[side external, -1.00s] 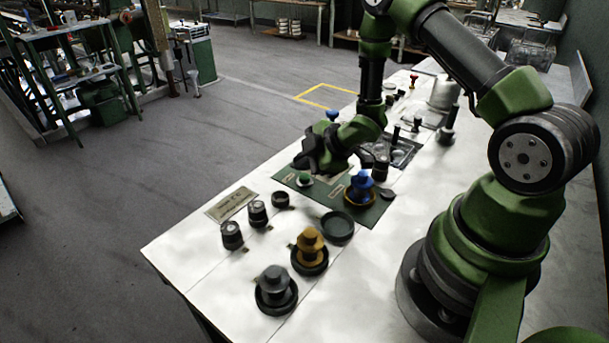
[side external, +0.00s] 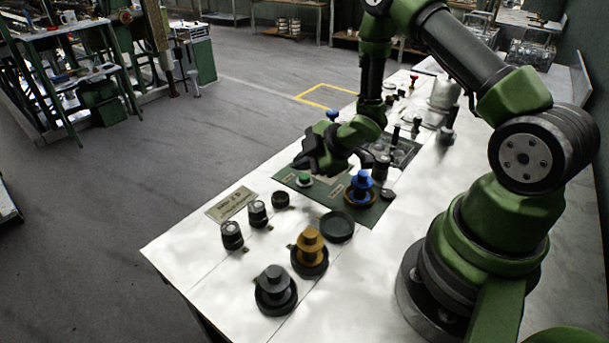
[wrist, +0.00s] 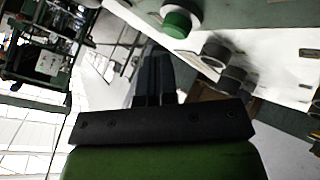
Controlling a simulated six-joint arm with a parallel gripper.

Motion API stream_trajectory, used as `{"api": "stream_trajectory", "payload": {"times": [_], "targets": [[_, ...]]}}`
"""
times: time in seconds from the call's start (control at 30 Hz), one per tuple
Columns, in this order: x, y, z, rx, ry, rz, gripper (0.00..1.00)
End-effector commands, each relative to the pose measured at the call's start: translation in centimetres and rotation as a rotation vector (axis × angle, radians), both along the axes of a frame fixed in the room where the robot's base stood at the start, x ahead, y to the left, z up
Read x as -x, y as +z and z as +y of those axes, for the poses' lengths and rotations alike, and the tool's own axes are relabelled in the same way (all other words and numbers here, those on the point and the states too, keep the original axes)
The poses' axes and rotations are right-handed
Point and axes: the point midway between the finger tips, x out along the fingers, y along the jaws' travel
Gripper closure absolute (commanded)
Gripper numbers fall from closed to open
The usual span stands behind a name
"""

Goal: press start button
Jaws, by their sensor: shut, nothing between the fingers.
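A green push button (side external: 304,178) with a light collar stands on the dark green panel (side external: 377,213) of the white bench. It also shows in the wrist view as a green cap (wrist: 178,22) at the top, beyond my fingertips. My gripper (side external: 308,165) is shut and empty. It hangs just above and behind the green button in the side view, and the two look apart. In the wrist view the dark fingers (wrist: 155,72) lie together, below and left of the cap. Any lettering beside the button is too small to read.
A blue stepped knob (side external: 361,186) stands right of the green button. An orange one (side external: 310,243), a dark grey one (side external: 273,281) and black knobs (side external: 232,235) sit nearer the front. A dark round dish (side external: 337,226) lies between. The bench's front left corner is clear.

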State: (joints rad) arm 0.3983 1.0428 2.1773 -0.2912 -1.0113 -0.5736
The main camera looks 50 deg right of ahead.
Motion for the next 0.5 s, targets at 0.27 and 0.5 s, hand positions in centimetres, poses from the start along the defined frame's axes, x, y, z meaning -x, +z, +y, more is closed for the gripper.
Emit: {"api": "stream_trajectory", "payload": {"times": [0.27, 0.5], "targets": [[0.01, -0.21, 0.00, 0.000, 0.000, 0.000, 1.00], [0.02, -0.88, 0.00, 0.000, 0.001, 0.001, 1.00]]}}
